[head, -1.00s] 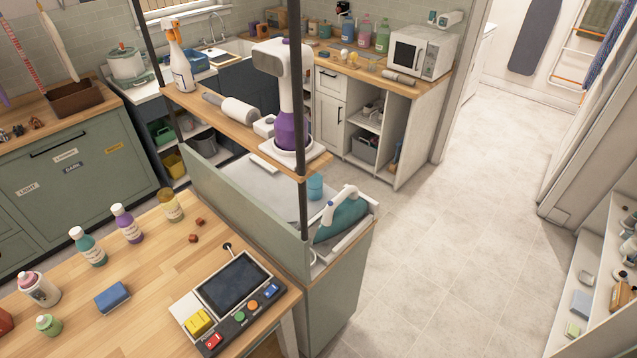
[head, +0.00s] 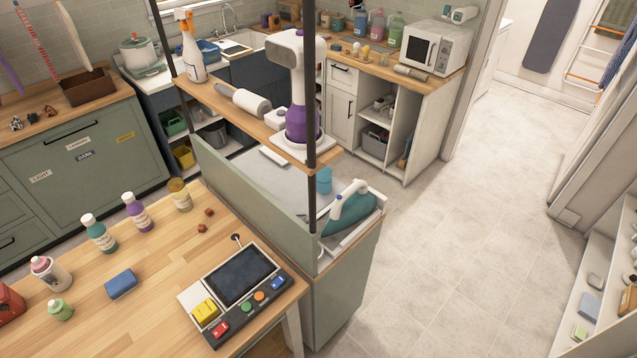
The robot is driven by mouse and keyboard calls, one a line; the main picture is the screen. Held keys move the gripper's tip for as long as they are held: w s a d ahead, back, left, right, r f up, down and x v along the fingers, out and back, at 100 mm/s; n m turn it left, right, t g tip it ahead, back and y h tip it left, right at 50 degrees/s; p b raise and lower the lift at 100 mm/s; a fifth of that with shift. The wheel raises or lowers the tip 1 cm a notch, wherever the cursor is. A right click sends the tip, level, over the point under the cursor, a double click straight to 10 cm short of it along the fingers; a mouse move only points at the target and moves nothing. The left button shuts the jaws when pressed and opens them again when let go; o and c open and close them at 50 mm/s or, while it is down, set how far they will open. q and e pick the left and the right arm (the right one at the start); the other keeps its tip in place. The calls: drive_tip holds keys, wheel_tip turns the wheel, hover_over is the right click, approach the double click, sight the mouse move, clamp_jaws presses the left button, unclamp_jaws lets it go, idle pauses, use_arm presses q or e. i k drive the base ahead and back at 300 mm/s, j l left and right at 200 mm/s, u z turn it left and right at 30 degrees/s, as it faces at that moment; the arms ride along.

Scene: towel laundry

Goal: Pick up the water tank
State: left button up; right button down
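A small light-blue container (head: 324,181), which may be the water tank, stands on the ironing station, partly hidden by a dark post. A teal and white iron (head: 352,208) rests on a white tray just in front of it and to its right. A white appliance with a purple lower part (head: 300,118) stands on the wooden shelf above; I cannot tell whether that purple part is a tank. Neither of my grippers is in view, and nothing is seen touching these things.
Dark posts (head: 311,100) hold the wooden shelf (head: 240,120) above the station. A wooden table (head: 150,270) with bottles, a blue sponge (head: 121,284) and a control panel (head: 236,295) lies at the front left. The tiled floor (head: 450,250) to the right is clear.

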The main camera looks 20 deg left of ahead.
sight(324, 181)
drive_tip(key=i+u, duration=0.1)
drive_tip(key=u, duration=0.3)
drive_tip(key=l+u, duration=0.15)
drive_tip(key=u, duration=0.3)
drive_tip(key=i+l+u, duration=0.15)
drive_tip(key=u, duration=0.25)
drive_tip(key=i+l+u, duration=0.35)
drive_tip(key=l, duration=0.5)
drive_tip(key=l+u, duration=0.35)
drive_tip(key=l, duration=0.55)
drive_tip(key=l+u, duration=0.35)
drive_tip(key=l, duration=0.6)
drive_tip(key=i, duration=0.1)
